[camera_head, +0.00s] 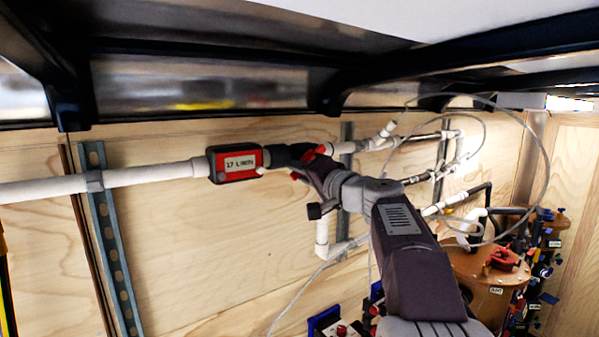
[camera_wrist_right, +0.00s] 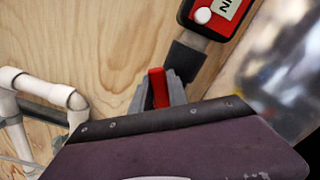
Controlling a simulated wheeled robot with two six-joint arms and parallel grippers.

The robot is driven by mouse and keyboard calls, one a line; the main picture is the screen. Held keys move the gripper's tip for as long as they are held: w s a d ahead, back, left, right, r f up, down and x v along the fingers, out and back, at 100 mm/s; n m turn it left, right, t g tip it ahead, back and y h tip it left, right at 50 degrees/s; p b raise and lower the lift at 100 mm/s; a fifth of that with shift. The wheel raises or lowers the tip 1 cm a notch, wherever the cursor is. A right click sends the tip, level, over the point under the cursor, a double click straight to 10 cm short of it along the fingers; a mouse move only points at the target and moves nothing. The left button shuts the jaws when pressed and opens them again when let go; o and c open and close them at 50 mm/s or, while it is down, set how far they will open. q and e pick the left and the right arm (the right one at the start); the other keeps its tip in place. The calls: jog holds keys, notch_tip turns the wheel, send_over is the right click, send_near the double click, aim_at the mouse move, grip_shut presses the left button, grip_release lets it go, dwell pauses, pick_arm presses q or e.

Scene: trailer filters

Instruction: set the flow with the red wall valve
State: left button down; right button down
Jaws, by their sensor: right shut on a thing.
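The red wall valve (camera_wrist_right: 158,88) shows its red handle in the right wrist view, between the fingers of my right gripper (camera_wrist_right: 157,92). In the head view my right gripper (camera_head: 308,163) reaches up to the pipe and is shut on the red handle, which is mostly hidden behind it. A red flow meter (camera_head: 236,163) sits on the white pipe just left of the valve and its display reads about 17 L/min. The meter also shows at the top of the right wrist view (camera_wrist_right: 222,12), only partly. My left gripper is not in view.
A white pipe (camera_head: 150,175) runs along the wooden wall, held by a metal strut (camera_head: 115,250). Dark shelf brackets (camera_head: 335,92) hang close above. Brown tanks (camera_head: 485,272) with fittings and thin looping tubes stand at the right.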

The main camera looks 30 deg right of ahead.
dwell(0.9)
jog(key=f+n+b, duration=0.1)
jog(key=b, duration=0.2)
jog(key=d+n+b, duration=0.1)
jog(key=b, duration=0.2)
jog(key=shift+f+n, duration=0.35)
jog(key=shift+n, duration=0.05)
jog(key=shift+d+r+n, duration=0.1)
jog(key=shift+r+n, duration=0.2)
jog(key=shift+n, duration=0.2)
jog(key=c, duration=1.3)
grip_release()
